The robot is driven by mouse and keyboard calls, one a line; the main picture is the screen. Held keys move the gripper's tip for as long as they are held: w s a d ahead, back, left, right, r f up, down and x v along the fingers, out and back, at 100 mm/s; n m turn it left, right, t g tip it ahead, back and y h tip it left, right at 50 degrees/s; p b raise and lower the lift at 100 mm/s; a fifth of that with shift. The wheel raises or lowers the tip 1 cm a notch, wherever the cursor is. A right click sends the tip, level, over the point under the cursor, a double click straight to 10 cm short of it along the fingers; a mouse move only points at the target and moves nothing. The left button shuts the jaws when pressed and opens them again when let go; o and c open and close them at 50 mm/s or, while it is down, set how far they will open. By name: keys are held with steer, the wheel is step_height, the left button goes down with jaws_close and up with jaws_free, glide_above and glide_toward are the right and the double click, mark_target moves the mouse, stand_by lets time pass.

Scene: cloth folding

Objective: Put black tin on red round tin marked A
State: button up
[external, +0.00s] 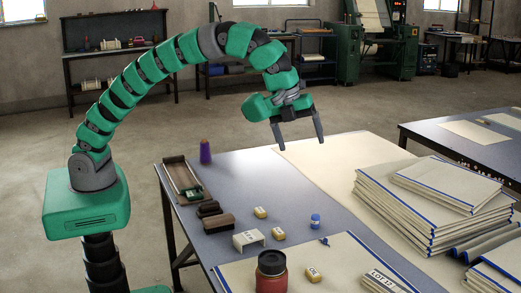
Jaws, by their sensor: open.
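A red round tin (271,280) stands upright at the front edge of the table, on a pale cloth. A black round piece (271,262) sits on its top; I cannot tell whether it is a lid or a separate black tin. No letter A is readable on the red side. My gripper (301,145) is open and empty, fingers pointing down, high above the far part of the table and well apart from the tin. No other clearly black tin shows.
A brown tray (182,180), a purple spool (205,151), dark blocks (217,222), a white bracket (249,240), small tan blocks (260,212) and a blue bottle (315,220) lie around. Folded cloth stacks (430,205) fill the right. The pale far cloth (335,160) is clear.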

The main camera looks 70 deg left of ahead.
steer(key=w+a+r+n+t, duration=0.3)
steer(key=a+r+n, duration=0.4)
steer(key=a+r, duration=0.55)
steer(key=w+a+r+n+t, duration=0.25)
steer(key=a+r+n, duration=0.35)
steer(key=a+r, duration=0.65)
steer(key=s+a+r+n+t, duration=0.2)
steer(key=s+a+r+n, duration=0.2)
steer(key=a, duration=0.3)
steer(key=s+a+r+n+t+y, duration=0.1)
steer(key=s+a+r+n, duration=0.3)
steer(key=a, duration=0.4)
steer(key=s+a+r+n+t, duration=0.3)
steer(key=s+a+r+n, duration=0.2)
steer(key=s+a, duration=0.1)
steer(key=shift+s+a+r+t+y, duration=0.2)
steer(key=shift+a+t+y, duration=0.15)
steer(key=shift+a, duration=0.35)
